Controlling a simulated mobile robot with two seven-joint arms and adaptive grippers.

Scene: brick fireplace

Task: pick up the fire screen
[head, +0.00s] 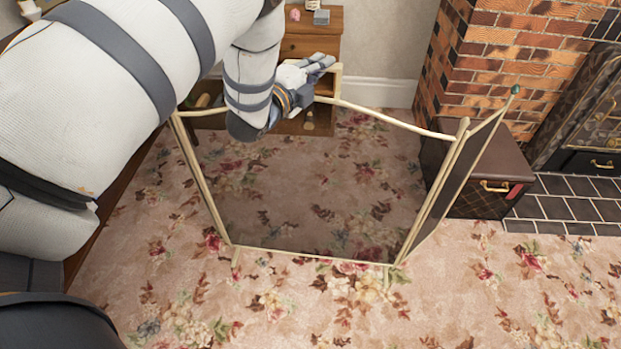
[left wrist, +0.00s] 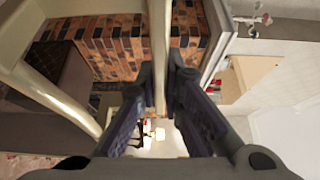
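The fire screen (head: 430,128) stands upright on the carpet in the head view, with a cream frame, dark see-through mesh and a right panel angled back. My left gripper (head: 325,62) is at the middle of its arched top rail. In the left wrist view, the fire screen's cream rail (left wrist: 158,45) runs between the fingers of my left gripper (left wrist: 161,72), which look closed against both sides of it. The arm hides part of the screen's left side. My right gripper is in neither view.
A brick fireplace (head: 500,48) with a dark tiled hearth (head: 578,207) is at the right. A dark brown box (head: 497,160) with a brass handle stands just behind the screen's right panel. A wooden drawer unit (head: 310,45) stands behind the gripper. Flowered carpet in front is clear.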

